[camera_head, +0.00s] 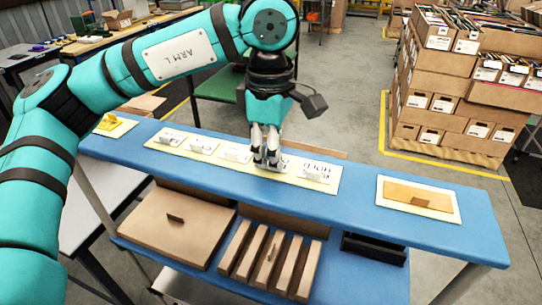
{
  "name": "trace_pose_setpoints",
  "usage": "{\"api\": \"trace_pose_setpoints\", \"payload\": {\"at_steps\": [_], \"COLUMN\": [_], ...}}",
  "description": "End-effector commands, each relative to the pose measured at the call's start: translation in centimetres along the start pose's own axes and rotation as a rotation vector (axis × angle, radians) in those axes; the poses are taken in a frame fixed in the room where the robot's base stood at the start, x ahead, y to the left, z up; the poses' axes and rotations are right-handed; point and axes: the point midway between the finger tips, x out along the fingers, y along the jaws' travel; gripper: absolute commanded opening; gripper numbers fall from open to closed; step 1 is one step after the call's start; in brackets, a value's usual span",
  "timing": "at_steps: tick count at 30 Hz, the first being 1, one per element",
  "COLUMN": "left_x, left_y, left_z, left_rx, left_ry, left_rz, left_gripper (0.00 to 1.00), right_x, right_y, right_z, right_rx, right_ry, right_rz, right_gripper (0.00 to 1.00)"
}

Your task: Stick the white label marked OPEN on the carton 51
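Several white labels stand in a row on a pale strip (190,155) on the blue upper shelf. The rightmost label (316,173) seems to read HOLD, upside down; the others are too small or hidden to read, so I cannot tell which says OPEN. My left gripper (266,164) points down at the row, just left of the HOLD label, its fingers close together and covering the label spot there. Whether they grip a label is unclear. A flat brown carton (405,194) lies on a pale mat at the right. No number 51 is readable. My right gripper is out of view.
The lower shelf holds a large flat carton (178,228), several narrow cartons (282,265) and a black tray (375,249). A yellow object (108,122) lies on a mat at the left. The blue shelf (355,205) is bare between strip and right mat. Stacked boxes (440,100) stand behind.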

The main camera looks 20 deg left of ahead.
Motion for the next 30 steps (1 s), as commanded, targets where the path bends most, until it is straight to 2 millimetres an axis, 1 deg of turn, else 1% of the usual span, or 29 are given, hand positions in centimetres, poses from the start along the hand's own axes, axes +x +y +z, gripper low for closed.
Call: {"api": "trace_pose_setpoints", "payload": {"at_steps": [3, 30], "left_x": [-0.7, -4.3], "left_y": [0.0, 0.0], "left_z": [0.0, 0.0], "left_rx": [0.0, 0.001], "left_ry": [-0.001, -0.001], "left_rz": [0.001, 0.001], "left_gripper": [0.0, 0.0], "right_x": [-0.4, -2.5], "right_y": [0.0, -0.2], "right_z": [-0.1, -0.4], "right_rx": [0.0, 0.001], "right_ry": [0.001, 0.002], "right_rz": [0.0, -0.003], "right_gripper": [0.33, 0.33]}}
